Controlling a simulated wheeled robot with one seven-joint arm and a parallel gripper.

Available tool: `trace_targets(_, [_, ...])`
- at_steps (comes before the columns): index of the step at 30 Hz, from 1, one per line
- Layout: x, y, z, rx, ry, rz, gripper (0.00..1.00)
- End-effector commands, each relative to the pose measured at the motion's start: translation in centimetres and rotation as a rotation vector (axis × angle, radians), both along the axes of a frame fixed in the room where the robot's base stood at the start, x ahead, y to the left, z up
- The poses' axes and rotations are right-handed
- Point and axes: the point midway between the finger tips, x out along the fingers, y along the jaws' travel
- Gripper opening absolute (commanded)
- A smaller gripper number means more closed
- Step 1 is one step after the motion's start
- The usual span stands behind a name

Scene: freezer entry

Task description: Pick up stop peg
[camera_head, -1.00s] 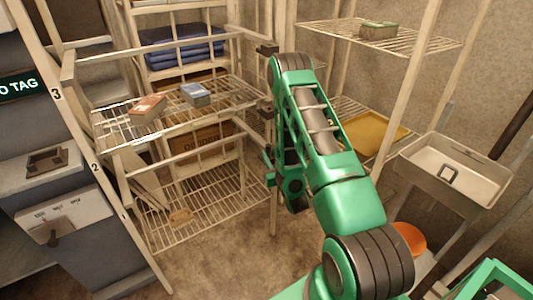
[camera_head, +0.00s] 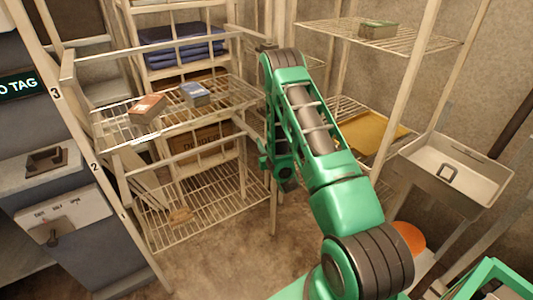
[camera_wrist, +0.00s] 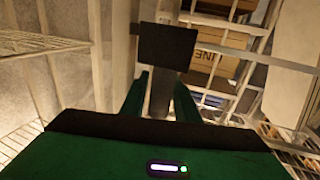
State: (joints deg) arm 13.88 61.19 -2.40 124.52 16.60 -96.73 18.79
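My gripper (camera_wrist: 162,95) shows in the wrist view as two green fingers set apart. A dark square plate (camera_wrist: 166,46) with a grey bar below it lies ahead of and between them; it may be the stop peg, but I cannot tell for sure. No contact with the fingers is clear. In the head view my gripper (camera_head: 266,165) is low beside the upright post at the right front of the wire rack, partly hidden by my arm. No stop peg can be made out there.
The cream wire rack (camera_head: 190,215) holds small boxes (camera_head: 147,108) on its upper shelf. Folded blue cloths (camera_head: 182,52) lie behind. A shelf unit (camera_head: 440,44) and a basin (camera_head: 465,172) stand at right. A lever panel (camera_head: 65,215) is at left. Floor is clear in front of the rack.

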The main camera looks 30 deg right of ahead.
Motion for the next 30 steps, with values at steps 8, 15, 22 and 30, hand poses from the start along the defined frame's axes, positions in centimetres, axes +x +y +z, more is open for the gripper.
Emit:
trace_targets(8, [0.0,0.0,0.0,0.000,0.000,0.000,0.00])
trace_targets(15, [0.0,0.0,0.1,0.000,-0.001,0.000,0.00])
trace_targets(22, [0.0,0.0,1.3,-0.001,-0.002,0.001,0.00])
trace_targets(30, [0.0,0.1,3.8,-0.001,-0.002,0.001,0.00])
